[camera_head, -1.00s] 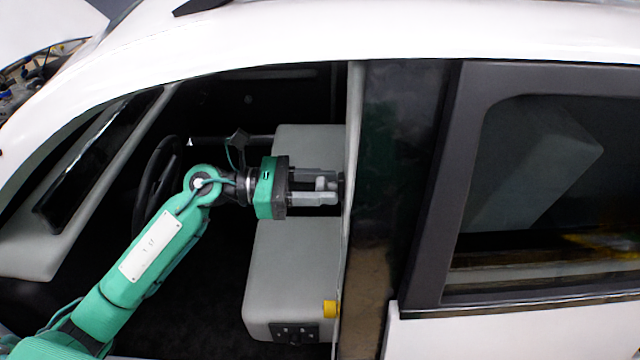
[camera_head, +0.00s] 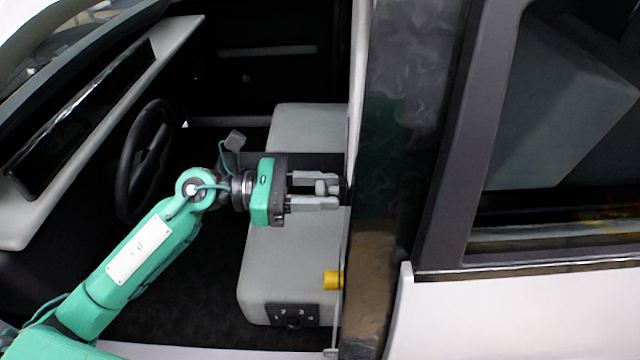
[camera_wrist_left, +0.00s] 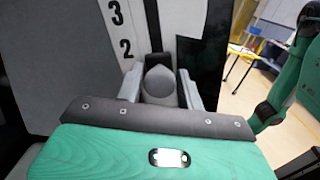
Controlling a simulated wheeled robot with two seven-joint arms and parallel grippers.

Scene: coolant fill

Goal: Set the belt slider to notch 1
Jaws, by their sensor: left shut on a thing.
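The belt slider (camera_wrist_left: 160,82) is a grey rounded knob on the inner face of the door pillar (camera_head: 405,150). My left gripper (camera_head: 333,188) reaches in level from the left and is shut on the slider, with one finger on each side of it. It also shows in the left wrist view (camera_wrist_left: 160,88). A white number strip (camera_wrist_left: 120,28) there carries a 3 and, below it, a 2. The slider sits to the right of the strip and a little below the 2 in that picture. No 1 shows. My right gripper is not in view.
A grey seat (camera_head: 275,265) with a yellow buckle-like piece (camera_head: 333,280) lies below my gripper. The steering wheel (camera_head: 145,160) is to the left. The pillar and the rear door frame (camera_head: 455,200) bound the opening on the right.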

